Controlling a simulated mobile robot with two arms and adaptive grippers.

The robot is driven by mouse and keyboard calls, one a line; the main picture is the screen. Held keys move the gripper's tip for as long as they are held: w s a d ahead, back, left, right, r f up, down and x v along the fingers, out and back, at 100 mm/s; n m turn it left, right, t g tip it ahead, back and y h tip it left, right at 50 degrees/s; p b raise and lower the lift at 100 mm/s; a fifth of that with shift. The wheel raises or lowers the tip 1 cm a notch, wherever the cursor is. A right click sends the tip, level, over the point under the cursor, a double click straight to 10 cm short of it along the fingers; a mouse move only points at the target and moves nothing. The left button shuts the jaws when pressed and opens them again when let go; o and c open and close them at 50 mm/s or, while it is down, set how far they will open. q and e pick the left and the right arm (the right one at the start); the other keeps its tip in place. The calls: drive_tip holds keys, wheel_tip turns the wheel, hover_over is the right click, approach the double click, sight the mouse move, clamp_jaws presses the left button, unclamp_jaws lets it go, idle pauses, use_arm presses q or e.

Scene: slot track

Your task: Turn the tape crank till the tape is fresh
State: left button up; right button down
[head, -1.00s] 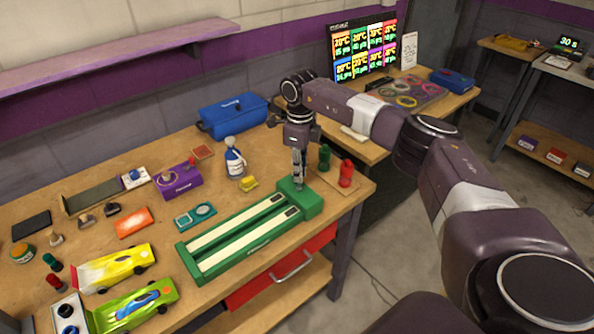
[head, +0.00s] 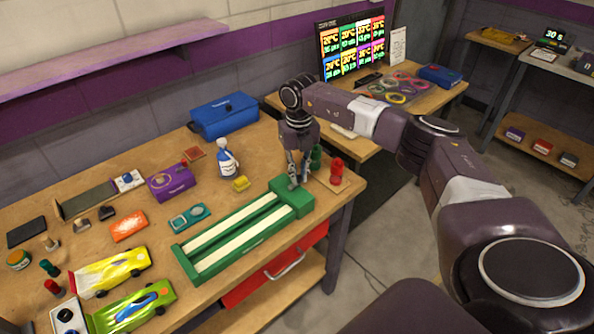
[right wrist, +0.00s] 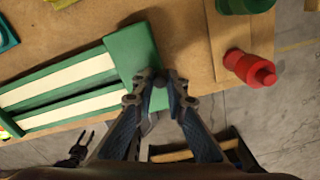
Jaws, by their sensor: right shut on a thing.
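The green tape unit (head: 222,262) lies on the wooden bench, with two long cream tape strips (head: 225,250) running to a green block (head: 293,205) at its right end. Both strips look plain cream in the head view; the right wrist view also shows them cream (right wrist: 65,108). My right gripper (head: 297,181) points down over the block. In the right wrist view its fingertips (right wrist: 161,84) are closed around a small dark round knob (right wrist: 160,80) at the block's edge, which appears to be the crank handle. The rest of the crank is hidden by the fingers.
A red peg-shaped piece (head: 337,170) and a green one (head: 316,157) stand right beside the gripper. Toy cars (head: 112,270) lie at the front left. The bench's edge is close by.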

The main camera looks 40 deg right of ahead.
sight(299, 177)
drive_tip(key=shift+s+r+m, duration=0.1)
drive_tip(key=shift+s+m, duration=0.05)
drive_tip(key=shift+m, duration=0.85)
drive_tip(key=c, duration=1.9)
unclamp_jaws()
drive_tip(key=shift+s, duration=0.1)
drive_tip(key=shift+c, duration=0.2)
wheel_tip(299, 177, up, 12)
drive_tip(key=shift+a, duration=0.1)
